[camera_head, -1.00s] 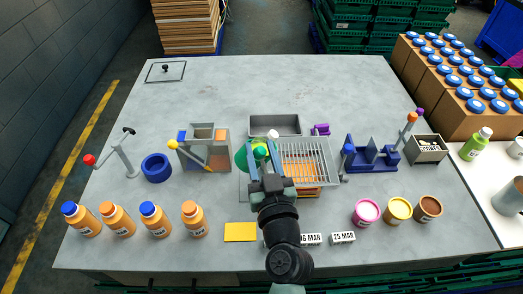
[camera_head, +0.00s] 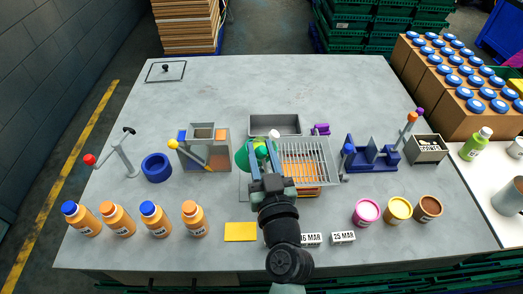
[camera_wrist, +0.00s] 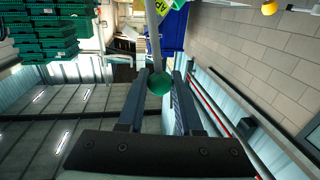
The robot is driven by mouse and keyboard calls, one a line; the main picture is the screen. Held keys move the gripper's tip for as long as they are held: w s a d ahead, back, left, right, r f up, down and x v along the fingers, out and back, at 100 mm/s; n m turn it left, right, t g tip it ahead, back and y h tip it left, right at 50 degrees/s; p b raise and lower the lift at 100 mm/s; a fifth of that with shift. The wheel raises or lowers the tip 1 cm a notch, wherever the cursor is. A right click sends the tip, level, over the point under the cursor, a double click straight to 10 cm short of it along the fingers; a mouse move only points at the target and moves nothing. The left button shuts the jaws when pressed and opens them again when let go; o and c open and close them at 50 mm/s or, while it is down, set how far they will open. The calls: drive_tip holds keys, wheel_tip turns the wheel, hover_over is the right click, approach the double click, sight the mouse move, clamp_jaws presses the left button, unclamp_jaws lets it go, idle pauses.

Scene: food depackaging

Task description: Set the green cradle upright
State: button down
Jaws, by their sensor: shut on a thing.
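The green cradle (camera_head: 242,157) stands mid-table, left of the wire basket, and is partly hidden by my gripper. A yellow-green part and a white cap-like end (camera_head: 274,134) show beside my fingers; I cannot tell how they join the cradle. My gripper (camera_head: 264,152) points away from me over the cradle's right side. In the wrist view a round green knob (camera_wrist: 160,84) on a grey rod (camera_wrist: 153,35) sits between my fingertips, and my gripper is shut on it. The cradle's exact tilt is hard to tell.
A grey wire basket (camera_head: 322,150) stands close on the right. A grey tray (camera_head: 262,126) lies behind, and a grey box with a yellow-knobbed lever (camera_head: 218,157) stands left. A yellow block (camera_head: 240,232) lies in front.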

drive_tip(key=shift+f, duration=0.2)
idle(0.6)
drive_tip(key=a+f+n+g+b, duration=0.1)
drive_tip(key=a+f+n+b, duration=0.1)
drive_tip(key=a+n, duration=0.4)
drive_tip(key=shift+a+f+n+b, duration=0.3)
drive_tip(key=shift+a+f, duration=0.1)
drive_tip(key=shift+f, duration=0.5)
drive_tip(key=shift+a+f, duration=0.1)
idle(0.4)
drive_tip(key=c, duration=0.6)
unclamp_jaws()
drive_tip(key=shift+r, duration=0.2)
drive_tip(key=shift+s+d+r+b, duration=0.25)
drive_tip(key=shift+s+b, duration=0.35)
drive_tip(key=shift+s, duration=1.55)
drive_tip(key=shift+s+d+r+b, duration=0.25)
drive_tip(key=shift+s+b, duration=0.4)
drive_tip(key=shift+s, duration=1.45)
drive_tip(key=shift+s+d+r+b, duration=0.15)
drive_tip(key=shift+s+d+b, duration=0.35)
drive_tip(key=shift+s, duration=1.65)
